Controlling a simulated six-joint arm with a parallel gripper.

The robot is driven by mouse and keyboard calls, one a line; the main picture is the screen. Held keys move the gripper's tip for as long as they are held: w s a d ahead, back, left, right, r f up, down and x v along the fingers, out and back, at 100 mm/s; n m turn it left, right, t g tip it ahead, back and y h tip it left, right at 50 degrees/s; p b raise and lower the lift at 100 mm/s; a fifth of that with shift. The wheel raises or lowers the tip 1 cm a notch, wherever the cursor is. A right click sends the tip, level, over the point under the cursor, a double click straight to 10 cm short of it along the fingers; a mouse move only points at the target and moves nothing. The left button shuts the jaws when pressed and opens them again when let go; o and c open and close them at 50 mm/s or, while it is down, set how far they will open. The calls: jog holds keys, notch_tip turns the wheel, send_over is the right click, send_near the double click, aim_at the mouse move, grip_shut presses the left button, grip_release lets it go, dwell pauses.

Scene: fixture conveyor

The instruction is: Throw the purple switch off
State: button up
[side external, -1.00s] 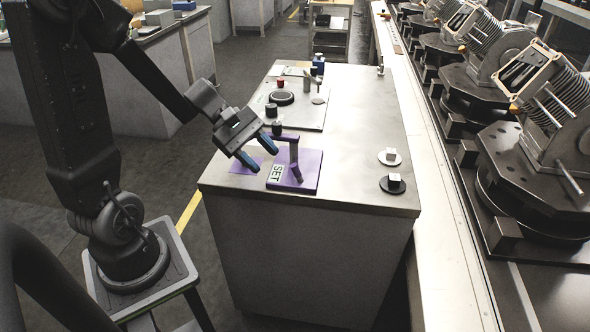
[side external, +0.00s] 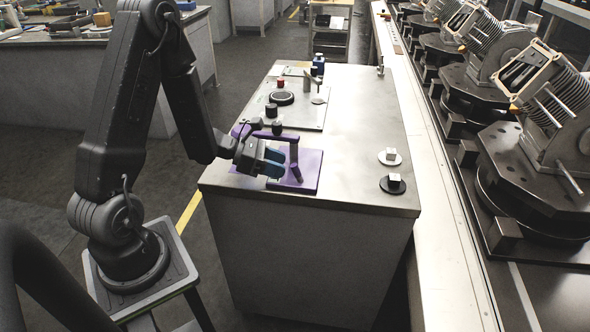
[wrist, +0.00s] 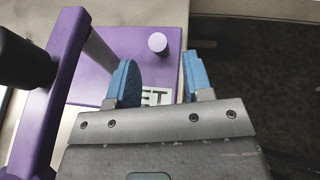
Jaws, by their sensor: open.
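The purple switch is a U-shaped purple handle (side external: 293,152) with a black knob (side external: 277,127), on a purple base plate (side external: 311,171) near the table's front edge. In the wrist view the handle (wrist: 48,85) and its black knob (wrist: 25,60) fill the left side. My gripper (side external: 273,163) is open and low over the plate, on the near side of the handle bar. In the wrist view its blue fingers (wrist: 158,75) are apart with nothing between them.
A grey panel (side external: 316,112) with a round black dial (side external: 281,98) and knobs lies behind the switch. Two discs with small blocks, one white (side external: 390,158) and one black (side external: 393,185), sit at the right. The conveyor (side external: 440,170) runs along the right. The table's right middle is clear.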

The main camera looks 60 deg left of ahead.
aim_at(295, 177)
jog(key=x, duration=0.5)
grip_shut()
dwell(0.4)
